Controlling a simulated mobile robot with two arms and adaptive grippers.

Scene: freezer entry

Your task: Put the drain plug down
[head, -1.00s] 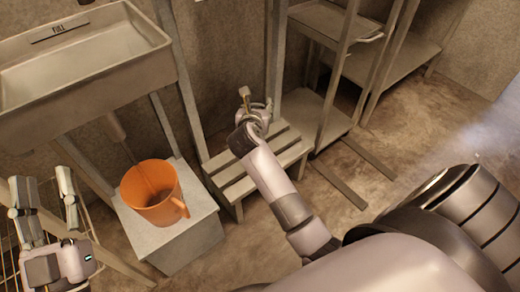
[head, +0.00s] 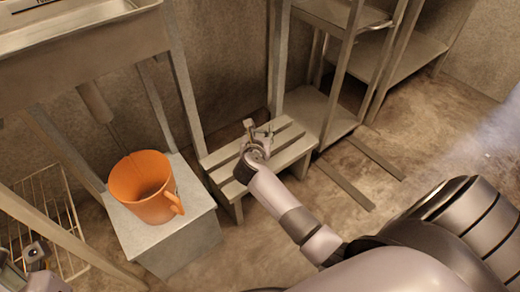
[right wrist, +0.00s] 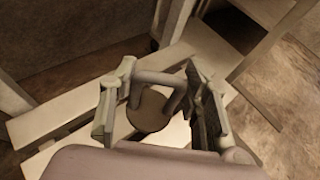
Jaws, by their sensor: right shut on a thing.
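The drain plug (right wrist: 150,112) shows in the right wrist view as a round disc with a grey bent bar (right wrist: 158,77) beside it, between the fingers. My right gripper (right wrist: 158,105) is shut on it. In the head view my right gripper (head: 260,138) is over the low slatted stool (head: 228,180), with a small pale upright part (head: 248,124) at its tip. I cannot tell whether the plug touches the slats. My left gripper (head: 34,258) is mostly cut off at the lower left corner, so its fingers cannot be judged.
An orange jug (head: 142,190) stands on a grey block (head: 190,222) left of the stool. A metal sink (head: 80,52) is at upper left, above a wire rack (head: 62,215). Metal shelving (head: 335,75) stands behind right. Floor (head: 440,140) at right is clear.

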